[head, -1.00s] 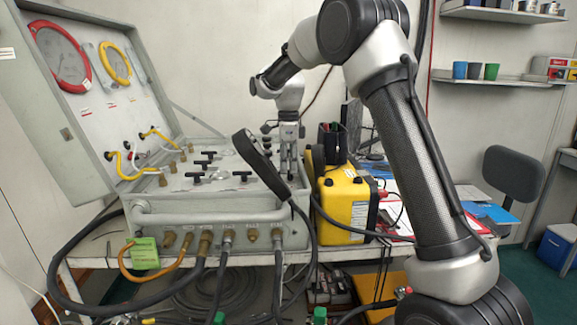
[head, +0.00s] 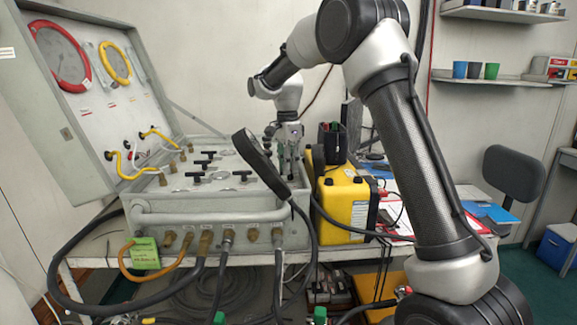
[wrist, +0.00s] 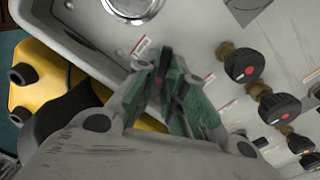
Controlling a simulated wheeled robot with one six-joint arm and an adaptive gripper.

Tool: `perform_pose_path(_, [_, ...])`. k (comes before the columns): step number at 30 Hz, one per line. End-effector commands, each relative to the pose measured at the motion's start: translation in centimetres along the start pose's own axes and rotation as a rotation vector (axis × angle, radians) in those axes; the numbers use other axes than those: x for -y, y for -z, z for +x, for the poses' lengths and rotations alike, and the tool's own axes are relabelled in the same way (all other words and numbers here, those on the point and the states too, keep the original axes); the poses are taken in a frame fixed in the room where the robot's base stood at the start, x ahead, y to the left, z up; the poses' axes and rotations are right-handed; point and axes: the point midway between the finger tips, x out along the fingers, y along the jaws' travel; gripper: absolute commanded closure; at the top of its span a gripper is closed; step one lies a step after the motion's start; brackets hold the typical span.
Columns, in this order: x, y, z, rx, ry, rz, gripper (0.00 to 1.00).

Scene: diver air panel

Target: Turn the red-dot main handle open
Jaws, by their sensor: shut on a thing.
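My gripper (head: 288,172) points down at the right rear of the grey panel case (head: 225,215). In the wrist view my gripper (wrist: 167,75) has its green-padded fingers closed around a dark, narrow handle (wrist: 165,54). A small red dot shows at the handle between the fingers. Most of the handle is hidden by the fingers, so its exact angle is hard to tell. In the head view the handle is hidden behind the fingers and a black round-headed object (head: 256,160).
Several black T-handles (head: 242,174) stand on the panel; black knobs (wrist: 243,64) on brass stems sit right of my gripper in the wrist view. A yellow box (head: 342,208) stands close right of the case. The raised lid (head: 95,100) carries gauges. Hoses hang in front.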

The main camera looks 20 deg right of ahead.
Motion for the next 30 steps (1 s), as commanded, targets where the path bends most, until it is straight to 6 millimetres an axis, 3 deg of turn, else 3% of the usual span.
perform_pose_path(30, [-0.43, 0.14, -0.07, -0.046, 0.002, -0.905, 1.00])
